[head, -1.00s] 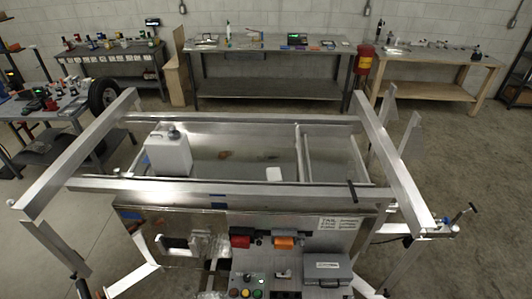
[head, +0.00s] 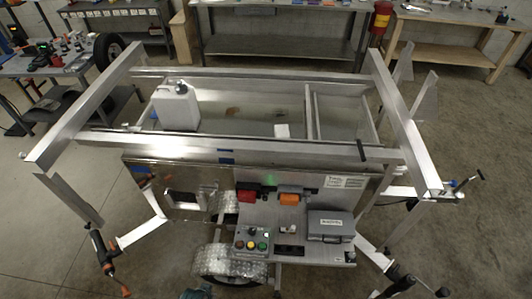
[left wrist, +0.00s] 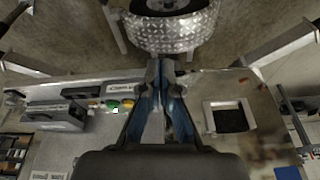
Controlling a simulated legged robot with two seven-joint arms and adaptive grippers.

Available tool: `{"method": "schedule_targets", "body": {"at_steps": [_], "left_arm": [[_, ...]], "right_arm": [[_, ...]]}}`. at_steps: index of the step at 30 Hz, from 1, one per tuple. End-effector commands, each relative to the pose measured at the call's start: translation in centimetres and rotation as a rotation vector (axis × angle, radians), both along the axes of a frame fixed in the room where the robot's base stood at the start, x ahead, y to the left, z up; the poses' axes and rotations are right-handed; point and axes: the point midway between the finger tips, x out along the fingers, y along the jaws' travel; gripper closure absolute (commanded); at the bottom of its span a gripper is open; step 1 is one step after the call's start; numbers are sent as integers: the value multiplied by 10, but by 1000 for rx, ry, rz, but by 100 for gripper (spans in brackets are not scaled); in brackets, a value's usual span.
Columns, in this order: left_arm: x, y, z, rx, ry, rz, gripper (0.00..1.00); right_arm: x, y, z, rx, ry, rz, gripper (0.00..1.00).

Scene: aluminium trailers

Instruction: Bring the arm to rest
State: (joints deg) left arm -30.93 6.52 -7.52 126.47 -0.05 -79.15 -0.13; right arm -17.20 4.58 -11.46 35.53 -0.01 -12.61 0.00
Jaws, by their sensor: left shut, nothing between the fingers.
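My left gripper (left wrist: 166,68) shows in the left wrist view, its two blue-sided dark fingers meeting at the tips with nothing held. Behind it are the front panel of the aluminium trailer and a wheel under a diamond-plate fender (left wrist: 172,30). A small dark and teal shape (head: 197,293) at the bottom edge of the head view may be part of this gripper, but it is mostly cut off. The aluminium trailer (head: 225,75) stands straight ahead in the head view. My right gripper is not in view.
A control box with coloured buttons (head: 252,242) and a grey case (head: 330,225) sit on the trailer's front shelf. A white canister (head: 177,108) stands in the trailer bed. Uprights and slanted legs flank the trailer. Workbenches (head: 285,45) line the back. Bare floor (head: 45,250) lies at left.

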Motion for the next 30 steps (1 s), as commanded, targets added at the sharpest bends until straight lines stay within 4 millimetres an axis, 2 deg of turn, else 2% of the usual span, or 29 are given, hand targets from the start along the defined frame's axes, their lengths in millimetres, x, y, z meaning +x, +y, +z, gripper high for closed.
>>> {"method": "schedule_targets", "body": {"at_steps": [1, 5, 8, 10, 12, 14, 15, 18, 21, 24, 27, 30], "left_arm": [[0, 0, -22, 0, 11, 0, 100], [-2, -1, -76, 1, 31, -3, 100], [-9, -1, -130, 3, 51, -6, 100], [-20, 1, -176, 5, 69, -9, 100], [-37, 3, -227, 6, 89, -12, 100], [-57, 6, -267, 8, 106, -16, 100], [-71, 8, -293, 10, 118, -19, 100], [-112, 14, -346, 13, 142, -25, 100], [-151, 22, -382, 17, 165, -30, 100], [-182, 28, -403, 19, 178, -33, 100], [-201, 32, -413, 20, 185, -36, 100], [-209, 33, -416, 21, 188, -37, 100]], "right_arm": [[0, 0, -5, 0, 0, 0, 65], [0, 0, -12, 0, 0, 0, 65], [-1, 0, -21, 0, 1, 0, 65], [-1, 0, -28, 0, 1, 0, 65], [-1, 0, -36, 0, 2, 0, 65], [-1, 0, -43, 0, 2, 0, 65], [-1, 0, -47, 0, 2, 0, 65], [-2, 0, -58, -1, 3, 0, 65], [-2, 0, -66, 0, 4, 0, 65], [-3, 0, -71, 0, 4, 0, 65], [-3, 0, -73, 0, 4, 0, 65], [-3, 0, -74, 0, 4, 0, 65]]}}
